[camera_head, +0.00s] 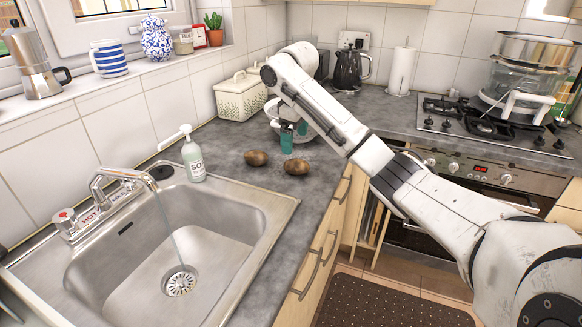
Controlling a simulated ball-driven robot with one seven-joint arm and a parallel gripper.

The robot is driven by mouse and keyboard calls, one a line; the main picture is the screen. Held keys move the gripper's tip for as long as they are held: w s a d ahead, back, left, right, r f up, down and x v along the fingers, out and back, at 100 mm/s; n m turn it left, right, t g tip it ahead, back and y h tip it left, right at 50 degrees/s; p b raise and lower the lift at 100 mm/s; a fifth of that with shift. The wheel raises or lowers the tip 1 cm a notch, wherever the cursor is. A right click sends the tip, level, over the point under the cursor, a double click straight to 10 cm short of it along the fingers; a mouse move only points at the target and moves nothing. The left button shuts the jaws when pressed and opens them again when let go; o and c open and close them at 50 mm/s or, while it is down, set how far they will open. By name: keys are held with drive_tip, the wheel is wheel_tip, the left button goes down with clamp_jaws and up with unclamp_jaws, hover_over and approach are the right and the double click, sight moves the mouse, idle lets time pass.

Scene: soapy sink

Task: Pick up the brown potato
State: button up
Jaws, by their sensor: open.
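Two brown potatoes lie on the grey counter to the right of the soap bottle. One brown potato (256,158) is farther left and a little farther back. The other brown potato (297,167) is nearer the counter's front edge. My gripper (294,144) hangs from the wrist just behind and above the potatoes, with its teal fingers pointing down. It is open, with nothing seen between the fingers. It appears apart from both potatoes; its exact height above the counter is hard to tell.
A soap bottle (193,156) stands at the sink's back right corner. The steel sink (277,208) has water running from the tap (125,179). A cream bread bin (240,96) stands behind the potatoes. A black kettle (350,70) and gas hob (455,118) are farther back. Counter around the potatoes is clear.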

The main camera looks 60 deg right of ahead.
sight(296, 161)
drive_tip(key=f, duration=0.4)
drive_tip(key=shift+w+d, duration=0.25)
drive_tip(key=shift+d+f, duration=0.15)
drive_tip(key=shift+f, duration=0.8)
drive_tip(key=shift+d+f, duration=0.2)
drive_tip(key=shift+f, duration=0.7)
drive_tip(key=shift+d+f, duration=0.15)
drive_tip(key=shift+f, duration=0.8)
drive_tip(key=c, duration=1.2)
drive_tip(key=shift+r, duration=0.1)
drive_tip(key=shift+r, duration=0.1)
